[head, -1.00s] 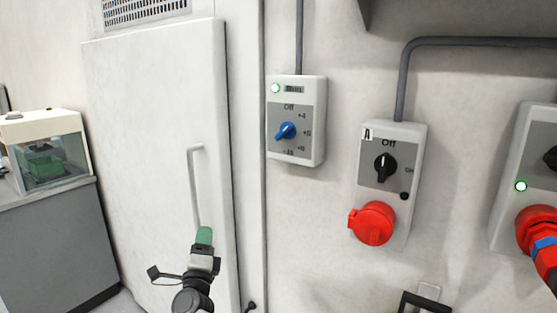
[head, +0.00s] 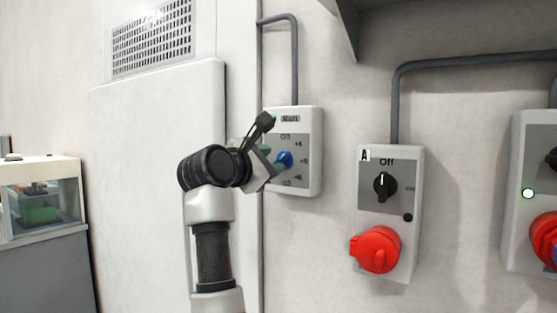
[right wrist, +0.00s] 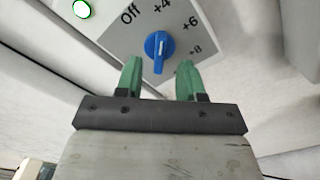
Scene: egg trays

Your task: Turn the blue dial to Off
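The blue dial (head: 285,160) sits on a grey-faced control box (head: 311,150) on the wall. In the right wrist view the blue dial (right wrist: 158,46) shows whole, with Off, +4, +6 and +8 printed around it. Its white mark points at about the +4. A green-white light is lit on the box. My right gripper (right wrist: 158,78) is open, with its two green fingers just short of the dial, one toward each side. In the head view my right gripper (head: 272,165) partly covers the box's left side. My left gripper is not in view.
A second box marked A (head: 388,158) with a black switch and a red socket (head: 376,250) is to the right. Another box (head: 520,225) is at the right edge. A white door (head: 150,130) stands behind my arm. A glass-fronted case (head: 42,200) is at far left.

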